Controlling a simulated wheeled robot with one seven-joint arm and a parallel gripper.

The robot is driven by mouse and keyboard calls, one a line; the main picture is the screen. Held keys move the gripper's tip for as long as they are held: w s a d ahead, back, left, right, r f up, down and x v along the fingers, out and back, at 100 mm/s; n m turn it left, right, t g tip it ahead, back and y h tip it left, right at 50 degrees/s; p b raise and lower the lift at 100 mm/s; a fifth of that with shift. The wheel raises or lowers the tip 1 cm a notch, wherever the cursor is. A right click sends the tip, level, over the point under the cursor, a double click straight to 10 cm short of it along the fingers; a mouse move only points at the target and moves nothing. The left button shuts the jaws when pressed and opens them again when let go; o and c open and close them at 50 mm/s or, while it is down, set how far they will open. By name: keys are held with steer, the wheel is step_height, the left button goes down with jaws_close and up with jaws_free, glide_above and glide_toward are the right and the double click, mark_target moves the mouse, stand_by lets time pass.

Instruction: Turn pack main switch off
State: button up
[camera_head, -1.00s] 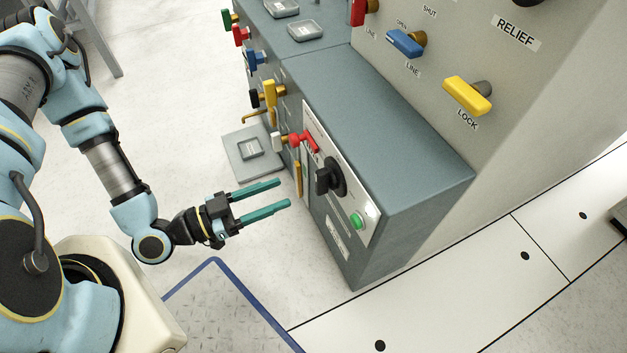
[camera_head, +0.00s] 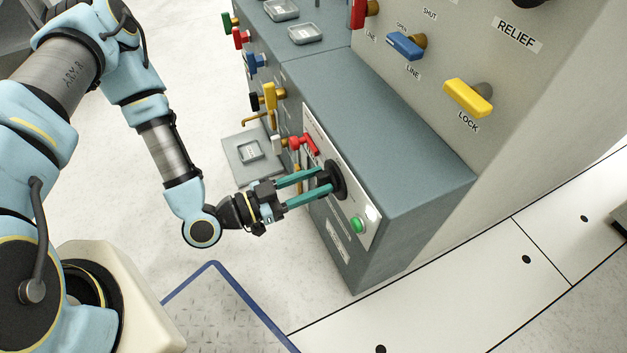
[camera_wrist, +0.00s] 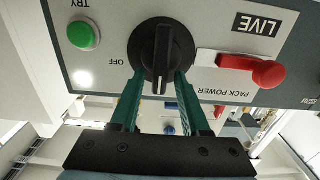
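The pack main switch is a black rotary knob (camera_wrist: 160,55) on a light panel, with "OFF" and "PACK POWER" lettering beside it in the wrist view. It also shows in the head view (camera_head: 331,179), partly behind the fingers. My gripper (camera_wrist: 158,80) has its two teal fingers apart, one on each side of the knob's raised grip. The fingertips reach the knob's face; I cannot tell whether they touch the grip. In the head view my gripper (camera_head: 318,182) extends level toward the panel from the left.
A green TRY button (camera_wrist: 83,36) and a red lever (camera_wrist: 262,72) flank the knob on the panel. The grey cabinet (camera_head: 400,160) carries several coloured handles farther back. A blue-edged floor plate (camera_head: 225,310) lies below my arm.

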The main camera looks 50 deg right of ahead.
jaws_close()
steer(key=shift+m+p, duration=0.3)
stand_by(0.3)
steer(key=shift+s+a+r+m+p, duration=0.15)
steer(key=shift+s+m+p, duration=0.05)
steer(key=shift+m+p, duration=1.05)
steer(key=m+p, duration=0.1)
steer(key=m, duration=0.1)
steer(key=m+p, duration=0.2)
steer(key=shift+s+a+f+m, duration=0.1)
steer(key=shift+s+f+m, duration=0.15)
steer(key=shift+s, duration=0.1)
steer(key=shift+s+a+f+m+p, duration=0.1)
steer(key=shift+f+m+p, duration=0.15)
steer(key=shift+m+p, duration=0.95)
steer(key=shift+s+f+m+p, duration=0.25)
steer(key=shift+m+p, duration=0.5)
steer(key=shift+m, duration=1)
steer(key=shift+a+f+m+p, duration=0.1)
steer(key=shift+f+m+p, duration=0.2)
steer(key=shift+m+p, duration=0.9)
steer(key=shift+m, duration=0.45)
